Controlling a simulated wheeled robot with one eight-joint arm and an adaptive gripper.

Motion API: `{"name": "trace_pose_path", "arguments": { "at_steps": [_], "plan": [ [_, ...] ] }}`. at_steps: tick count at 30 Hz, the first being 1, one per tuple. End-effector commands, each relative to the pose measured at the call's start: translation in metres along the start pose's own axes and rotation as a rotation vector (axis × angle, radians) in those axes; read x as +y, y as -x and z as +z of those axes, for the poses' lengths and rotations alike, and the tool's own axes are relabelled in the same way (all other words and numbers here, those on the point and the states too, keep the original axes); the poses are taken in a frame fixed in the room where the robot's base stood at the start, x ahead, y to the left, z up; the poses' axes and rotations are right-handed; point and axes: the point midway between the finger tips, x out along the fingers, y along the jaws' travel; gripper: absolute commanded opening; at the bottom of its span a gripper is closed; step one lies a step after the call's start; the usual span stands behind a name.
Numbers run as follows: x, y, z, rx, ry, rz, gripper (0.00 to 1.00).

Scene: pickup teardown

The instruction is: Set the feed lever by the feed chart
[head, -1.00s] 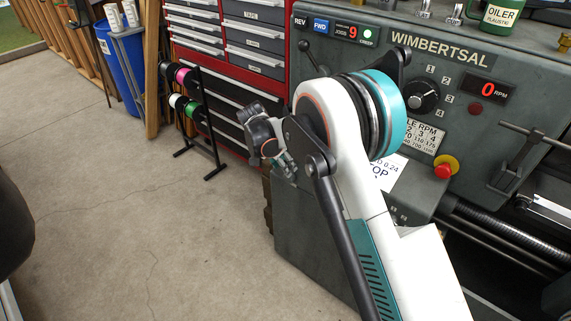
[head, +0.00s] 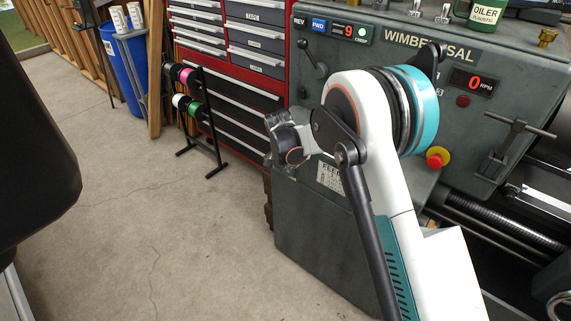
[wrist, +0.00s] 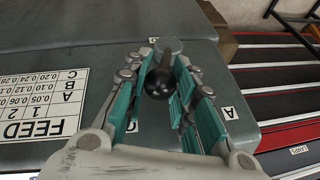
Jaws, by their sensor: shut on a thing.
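The feed lever (wrist: 158,83) shows in the wrist view as a black ball knob on a short dark shaft, running to a round grey hub on the lathe's front. My gripper (wrist: 164,70) has its teal-padded fingers on both sides of the knob and is shut on it. The feed chart (wrist: 42,105) is upside down at the left of the wrist view, with rows A, B and C and columns of feed numbers. A small plate marked A (wrist: 230,113) lies right of the lever. In the head view, part of the chart (head: 329,178) shows below my arm; the lever is hidden there.
The grey lathe (head: 300,240) fills the right side. A red emergency button (head: 437,157) and a handle (head: 515,140) stand right of my arm. A red tool chest (head: 235,85) and a spool rack (head: 200,120) stand behind. The floor at left is clear.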

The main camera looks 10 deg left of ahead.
Motion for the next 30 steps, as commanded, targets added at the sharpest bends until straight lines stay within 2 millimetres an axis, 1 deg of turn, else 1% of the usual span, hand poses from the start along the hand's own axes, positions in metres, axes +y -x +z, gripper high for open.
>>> {"name": "trace_pose_path", "arguments": {
  "at_steps": [3,12,18,29,30],
  "plan": [
    [0.009,-0.001,-0.001,-0.012,-0.029,-0.07,0.0],
    [0.02,-0.004,-0.002,-0.034,-0.078,-0.193,0.0],
    [0.022,-0.004,-0.002,-0.039,-0.088,-0.222,0.0],
    [0.023,-0.005,-0.002,-0.04,-0.089,-0.222,0.0],
    [0.023,-0.005,-0.002,-0.04,-0.089,-0.222,0.3]
  ]
}}
